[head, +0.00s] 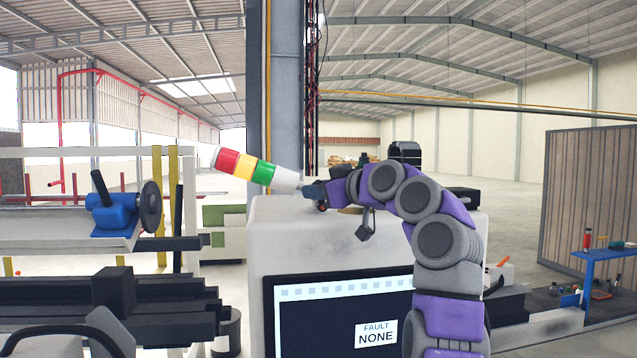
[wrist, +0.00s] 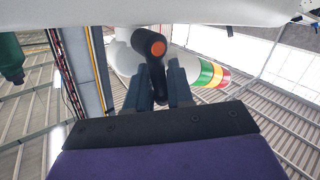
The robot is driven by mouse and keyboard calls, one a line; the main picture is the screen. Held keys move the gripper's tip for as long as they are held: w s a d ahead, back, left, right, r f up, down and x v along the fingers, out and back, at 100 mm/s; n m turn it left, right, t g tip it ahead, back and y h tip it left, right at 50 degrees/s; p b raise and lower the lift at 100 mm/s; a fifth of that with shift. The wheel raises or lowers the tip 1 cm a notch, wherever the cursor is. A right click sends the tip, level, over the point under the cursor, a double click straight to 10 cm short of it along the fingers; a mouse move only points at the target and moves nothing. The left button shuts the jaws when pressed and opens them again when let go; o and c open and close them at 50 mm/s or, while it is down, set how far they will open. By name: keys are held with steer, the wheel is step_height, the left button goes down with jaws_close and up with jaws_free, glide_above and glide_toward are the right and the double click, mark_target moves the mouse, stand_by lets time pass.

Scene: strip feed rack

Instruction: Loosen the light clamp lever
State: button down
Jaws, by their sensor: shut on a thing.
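The signal light (head: 245,168), with red, yellow and green bands and a pale base, leans far to the left above the white machine cabinet. It also shows in the wrist view (wrist: 209,75), behind the fingers on the right. The clamp lever (wrist: 151,45) is dark with an orange round end and sits at the light's pale base. My gripper (wrist: 158,88) is shut on the lever, with its lower part between the two fingers. In the head view my gripper (head: 316,192) is at the light's base, and the lever is too small to make out.
The white cabinet (head: 300,235) stands below my arm, with a dark screen (head: 315,310) reading "FAULT NONE". A blue-based device with a dark disc (head: 112,215) is on the rack at left. A grey column (head: 275,90) rises behind the light. A blue table (head: 610,255) stands far right.

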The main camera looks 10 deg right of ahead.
mark_target(306, 217)
steer(key=n+h+p, duration=0.1)
steer(key=n+p, duration=0.1)
steer(key=a+n+g+h+p, duration=0.1)
steer(key=p, duration=0.2)
steer(key=shift+s+a+n+g+h, duration=0.1)
steer(key=shift+a+n+g+h, duration=0.2)
steer(key=shift+n+h, duration=0.1)
steer(key=shift+a+f+n+g+h+p, duration=0.15)
steer(key=shift+a+f+n+h+p, duration=0.1)
steer(key=shift+f+n+h+p, duration=0.25)
steer(key=shift+a+f+n+g+h+p, duration=0.2)
steer(key=shift+f+n+h+p, duration=0.1)
steer(key=shift+n+h+p, duration=0.4)
steer(key=shift+f, duration=0.1)
steer(key=c, duration=1.4)
jaws_free()
steer(key=shift+o, duration=1.4)
steer(key=shift+s+a, duration=0.1)
steer(key=shift+s, duration=0.15)
steer(key=shift+w, duration=0.1)
